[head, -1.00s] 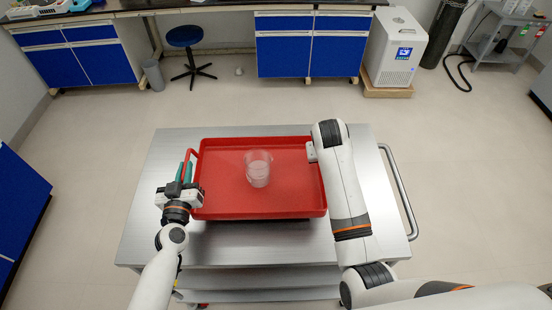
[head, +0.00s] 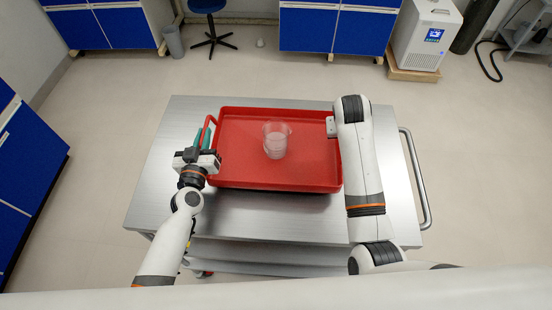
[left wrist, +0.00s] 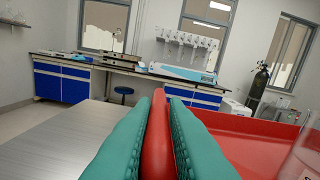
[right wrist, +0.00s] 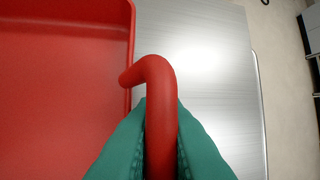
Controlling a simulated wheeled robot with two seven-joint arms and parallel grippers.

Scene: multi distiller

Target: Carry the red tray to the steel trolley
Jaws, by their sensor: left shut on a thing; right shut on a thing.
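The red tray (head: 240,165) is level over the top of the steel trolley (head: 160,165); a thin dark shadow shows under its front edge, and I cannot tell whether it touches the trolley. A clear beaker (head: 276,141) with pale contents stands upright in the tray. My left gripper (head: 203,140) is shut on the tray's left handle, which runs between its green fingers in the left wrist view (left wrist: 159,135). My right gripper (right wrist: 161,125) is shut on the right handle (right wrist: 155,72). In the head view my right arm hides that grip.
Bare steel surrounds the tray on the trolley top. The trolley's push rail (head: 418,180) is at its right end. Blue cabinets (head: 335,30), a stool (head: 210,25) and a white machine (head: 427,35) stand along the back. Open floor (head: 260,75) lies between.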

